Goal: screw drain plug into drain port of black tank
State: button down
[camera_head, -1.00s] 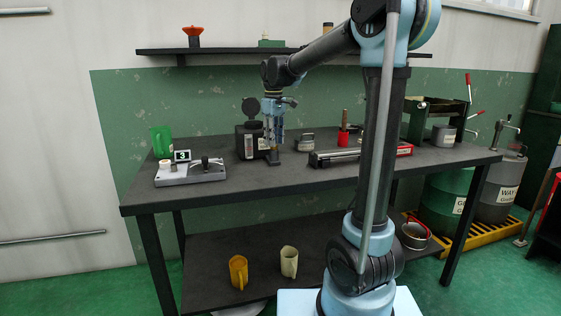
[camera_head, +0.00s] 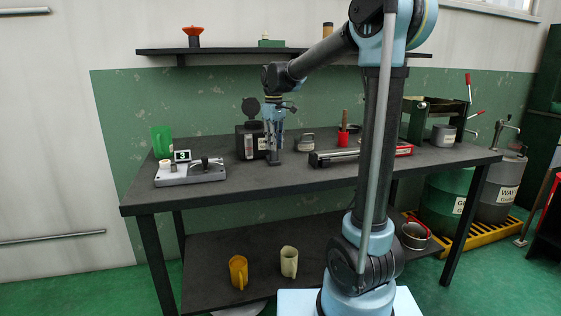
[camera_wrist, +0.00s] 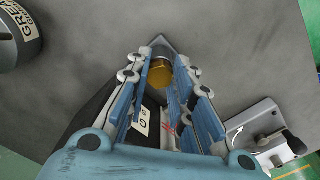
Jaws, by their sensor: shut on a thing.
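The black tank (camera_head: 241,146) stands on the workbench with its round lid raised and a white label on its front. My gripper (camera_head: 274,158) points down at the tank's right front side, close to the bench top. In the wrist view my gripper (camera_wrist: 163,65) is shut on the brass-coloured drain plug (camera_wrist: 160,74), which sits between the fingertips. Part of the dark tank and a white label (camera_wrist: 142,121) show between the fingers. The drain port cannot be made out, so I cannot tell whether the plug touches it.
A grey fixture (camera_head: 190,174) with a numbered sign lies to the left, with a green jug (camera_head: 161,141) behind it. A grey can (camera_head: 305,143), a red cup (camera_head: 343,138) and a long dark tool (camera_head: 335,157) lie to the right. The bench front is clear.

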jog(key=m, duration=0.5)
jog(key=shift+s+a, duration=0.1)
dwell(0.3)
jog(key=m, duration=0.4)
jog(key=shift+m, duration=0.3)
jog(key=c, duration=1.7)
grip_release()
jog(key=shift+r, duration=0.15)
jog(key=shift+r, duration=1.35)
